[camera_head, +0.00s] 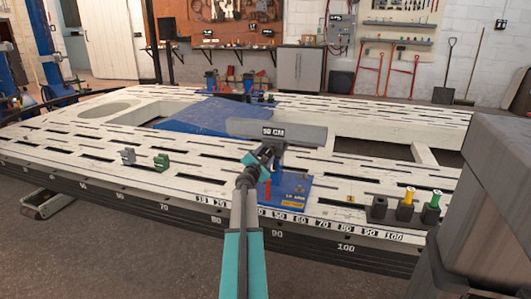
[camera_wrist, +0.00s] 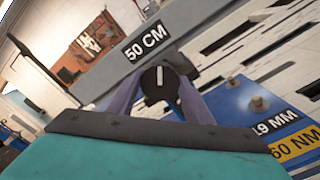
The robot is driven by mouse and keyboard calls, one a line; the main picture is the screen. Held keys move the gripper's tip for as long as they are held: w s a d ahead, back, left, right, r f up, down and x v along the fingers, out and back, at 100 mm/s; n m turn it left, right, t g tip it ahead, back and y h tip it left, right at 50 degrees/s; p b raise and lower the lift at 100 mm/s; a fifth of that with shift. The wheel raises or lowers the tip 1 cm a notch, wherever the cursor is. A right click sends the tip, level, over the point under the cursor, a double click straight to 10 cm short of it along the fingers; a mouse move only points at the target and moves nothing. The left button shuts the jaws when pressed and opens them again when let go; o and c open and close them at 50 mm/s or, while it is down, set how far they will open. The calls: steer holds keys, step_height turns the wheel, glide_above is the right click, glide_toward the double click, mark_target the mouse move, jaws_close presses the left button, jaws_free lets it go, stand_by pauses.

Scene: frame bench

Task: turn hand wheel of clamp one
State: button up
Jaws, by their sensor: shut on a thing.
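My gripper (camera_head: 266,152) reaches over the near edge of the bench, just in front of a grey bar (camera_head: 305,134) marked 50 CM. In the wrist view my gripper (camera_wrist: 163,88) has its two fingers on either side of a dark round knob (camera_wrist: 152,84) with a white line mark. The knob looks like the hand wheel of clamp one, and the fingers are shut on it. The grey bar (camera_wrist: 195,32) lies right behind the knob. A blue plate (camera_head: 293,192) sits below and to the right of my gripper. Much of the clamp is hidden by my arm and the bar.
Green and grey blocks (camera_head: 161,162) stand on the slotted white bench (camera_head: 100,150) at left. A black socket (camera_head: 378,208), a yellow-topped one (camera_head: 406,198) and a green-topped one (camera_head: 432,206) stand at right. A large grey block (camera_head: 490,190) fills the right edge.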

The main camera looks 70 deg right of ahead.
steer(key=n+p, duration=0.2)
steer(key=n, duration=0.2)
steer(key=shift+r+n+p, duration=0.1)
steer(key=shift+n+p, duration=0.2)
steer(key=shift+p, duration=0.05)
steer(key=shift+n+p, duration=0.75)
steer(key=shift+n, duration=0.55)
steer(key=o, duration=1)
steer(key=shift+o, duration=0.2)
steer(key=shift+a, duration=0.1)
steer(key=a+p, duration=0.1)
steer(key=a, duration=1.2)
steer(key=shift+s+a+p, duration=0.3)
steer(key=shift+s+a, duration=0.05)
